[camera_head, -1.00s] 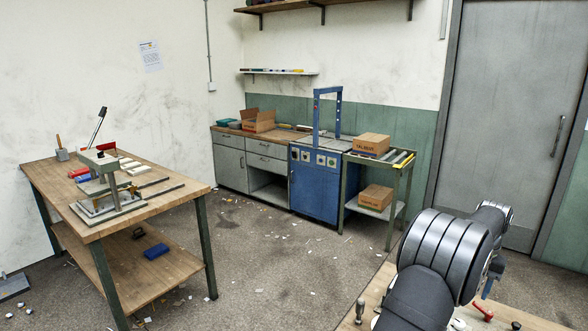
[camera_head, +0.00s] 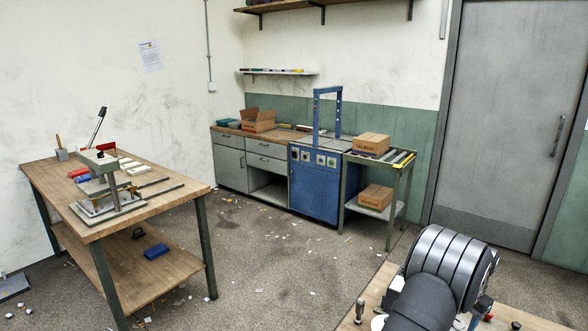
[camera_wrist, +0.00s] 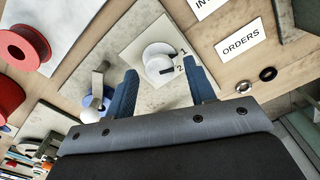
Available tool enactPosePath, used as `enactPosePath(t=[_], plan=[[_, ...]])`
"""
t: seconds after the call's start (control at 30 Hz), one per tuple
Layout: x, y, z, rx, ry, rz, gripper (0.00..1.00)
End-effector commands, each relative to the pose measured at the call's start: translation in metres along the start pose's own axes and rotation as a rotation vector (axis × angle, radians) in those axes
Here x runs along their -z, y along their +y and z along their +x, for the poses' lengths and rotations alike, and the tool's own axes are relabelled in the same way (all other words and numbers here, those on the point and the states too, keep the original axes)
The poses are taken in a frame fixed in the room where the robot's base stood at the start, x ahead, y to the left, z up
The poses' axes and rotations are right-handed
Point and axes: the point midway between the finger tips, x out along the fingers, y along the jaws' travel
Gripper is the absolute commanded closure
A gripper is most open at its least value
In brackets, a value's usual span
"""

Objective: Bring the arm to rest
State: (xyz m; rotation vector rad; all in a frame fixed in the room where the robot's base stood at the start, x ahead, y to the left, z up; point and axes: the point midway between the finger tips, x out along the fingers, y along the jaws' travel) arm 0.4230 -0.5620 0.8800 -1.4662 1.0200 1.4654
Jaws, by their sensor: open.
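My gripper (camera_wrist: 163,82) shows in the wrist view with its two blue fingers apart and nothing between them. Past the fingers is a grey board (camera_wrist: 150,38) that bears a round white piece (camera_wrist: 158,55), with the printed figures 1 and 2 beside it. I cannot tell how far the fingertips are above the board. In the head view only a dark, ribbed part of my arm shows at the lower right; the gripper is hidden there.
In the head view, a workbench (camera_head: 170,199) stands left and a blue machine (camera_head: 314,185) at the back.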

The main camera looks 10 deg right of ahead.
Motion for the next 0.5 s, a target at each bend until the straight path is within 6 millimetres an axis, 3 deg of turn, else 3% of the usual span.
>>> enactPosePath(t=[0.5], plan=[[-0.0002,0.0008,-0.0003,0.000,0.000,0.423,0.50]])
